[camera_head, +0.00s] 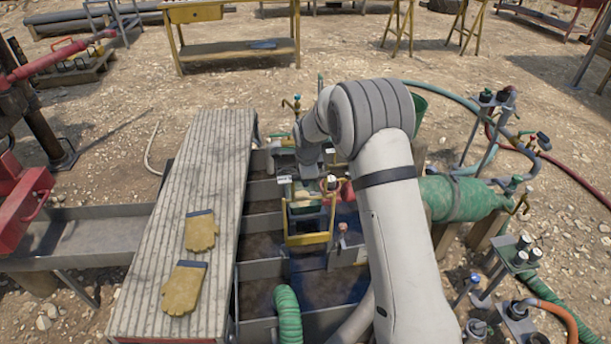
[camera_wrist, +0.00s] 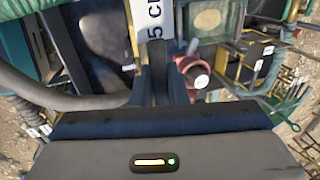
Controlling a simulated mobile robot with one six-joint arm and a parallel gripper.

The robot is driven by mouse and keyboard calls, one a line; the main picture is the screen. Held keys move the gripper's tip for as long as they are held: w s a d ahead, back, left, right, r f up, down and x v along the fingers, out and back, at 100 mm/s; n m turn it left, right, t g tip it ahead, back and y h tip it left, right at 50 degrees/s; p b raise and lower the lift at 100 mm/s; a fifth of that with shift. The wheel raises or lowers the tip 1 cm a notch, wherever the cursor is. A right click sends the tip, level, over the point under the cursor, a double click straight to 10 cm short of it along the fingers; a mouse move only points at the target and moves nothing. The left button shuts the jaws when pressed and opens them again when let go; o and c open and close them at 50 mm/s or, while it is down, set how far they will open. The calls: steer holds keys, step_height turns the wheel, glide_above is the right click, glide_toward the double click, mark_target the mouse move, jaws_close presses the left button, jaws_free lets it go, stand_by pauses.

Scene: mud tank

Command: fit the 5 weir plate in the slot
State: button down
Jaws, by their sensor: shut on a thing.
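The weir plate (camera_wrist: 152,20) shows edge-on at the top of the wrist view, with a white label reading "5 C" and cut off by the frame. My gripper (camera_wrist: 158,78) is shut on it; its dark fingers meet just below the label. In the head view my gripper hangs over the compartments of the mud tank (camera_head: 262,222), largely hidden by my arm. The plate cannot be clearly told apart there. The slot is not clearly seen in either view, and I cannot tell whether the plate touches it.
A red valve with a white-topped stem (camera_wrist: 198,78) stands close right of my fingers. A yellow frame (camera_head: 309,239) and a green hose (camera_head: 288,315) are in the tank. A ribbed walkway (camera_head: 190,150) with two gloves (camera_head: 201,232) lies left. A green cylinder (camera_head: 480,200) is right.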

stand_by(0.8)
step_height(320, 180, down, 11)
steer(key=b, duration=0.8)
steer(key=shift+r, duration=0.15)
stand_by(0.3)
steer(key=shift+f+b, duration=3.35)
steer(key=shift+f, duration=1.55)
